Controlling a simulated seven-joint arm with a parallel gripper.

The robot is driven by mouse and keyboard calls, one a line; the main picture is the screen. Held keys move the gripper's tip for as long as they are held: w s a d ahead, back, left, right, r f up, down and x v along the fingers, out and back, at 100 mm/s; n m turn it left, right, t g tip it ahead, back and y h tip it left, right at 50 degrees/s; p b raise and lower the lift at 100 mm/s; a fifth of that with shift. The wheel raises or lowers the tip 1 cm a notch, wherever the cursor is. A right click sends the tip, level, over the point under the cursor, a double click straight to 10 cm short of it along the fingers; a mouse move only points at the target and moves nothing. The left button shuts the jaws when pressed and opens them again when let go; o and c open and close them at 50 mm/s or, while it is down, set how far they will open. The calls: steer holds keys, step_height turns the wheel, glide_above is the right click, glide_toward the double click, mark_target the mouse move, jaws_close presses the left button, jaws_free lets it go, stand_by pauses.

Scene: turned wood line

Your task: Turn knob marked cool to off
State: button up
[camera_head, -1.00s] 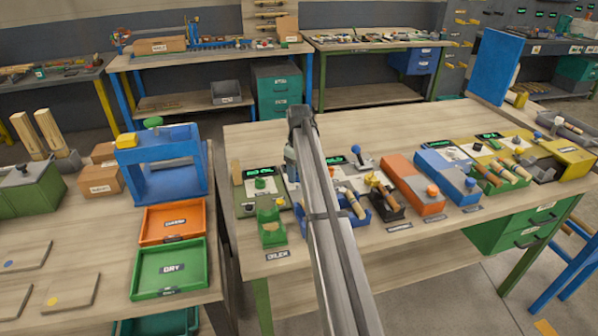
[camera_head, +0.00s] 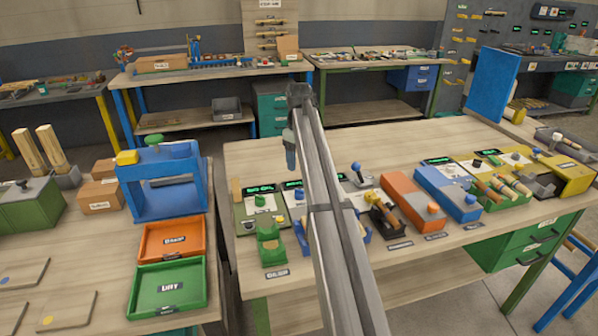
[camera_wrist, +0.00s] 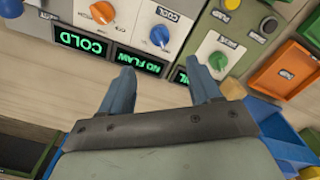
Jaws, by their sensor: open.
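In the wrist view a blue knob (camera_wrist: 160,36) sits on a pale panel, with a label reading COOL (camera_wrist: 168,14) beside it. An orange knob (camera_wrist: 103,12) is to its left and a green knob (camera_wrist: 217,61) on another panel to its right. My gripper (camera_wrist: 162,78) is open and empty, with nothing between its fingers; the blue knob lies beyond the fingertips, apart from them. In the head view my gripper (camera_head: 291,166) hangs above the panels, and my arm hides part of them. The exact setting of the blue knob is too small to read.
Lit displays reading COLD (camera_wrist: 81,43) and NO FLAW (camera_wrist: 139,62) lie near the fingers. An orange tray (camera_wrist: 285,76) is at the right of the wrist view. A blue frame (camera_head: 163,180) stands left in the head view. The bench behind the panels is clear.

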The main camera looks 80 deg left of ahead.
steer(key=shift+r, duration=1)
